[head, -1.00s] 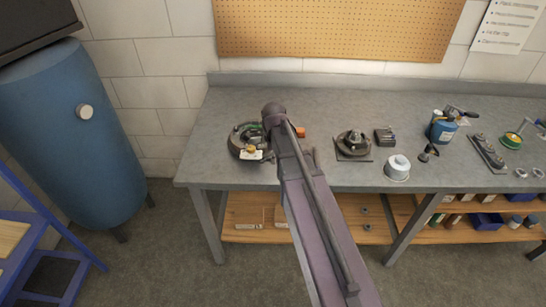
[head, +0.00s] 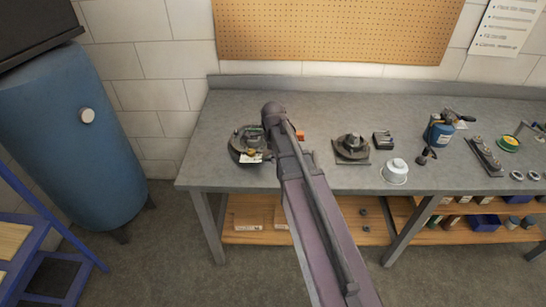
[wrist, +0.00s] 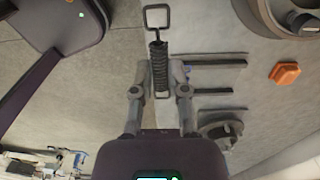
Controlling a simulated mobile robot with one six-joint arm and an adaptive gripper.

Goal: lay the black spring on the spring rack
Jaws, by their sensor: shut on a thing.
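The black spring (wrist: 158,65) is a dark coil with a rectangular wire loop at each end. In the wrist view it stretches up the picture between the fingers of my gripper (wrist: 160,85), which is shut on its lower part. The upper loop sticks out past the fingertips over the grey bench. Several dark parallel bars (wrist: 218,64) lie just right of the spring and look like part of the spring rack, but I cannot tell for sure. In the head view my arm hides much of that area, and the spring cannot be made out.
An orange block (wrist: 285,74) lies right of the bars; it also shows in the head view (head: 299,135). A round dark assembly (head: 240,148) sits at the left of the bench (head: 215,115). A hub (head: 352,147) and a white pot (head: 395,172) stand to the right.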

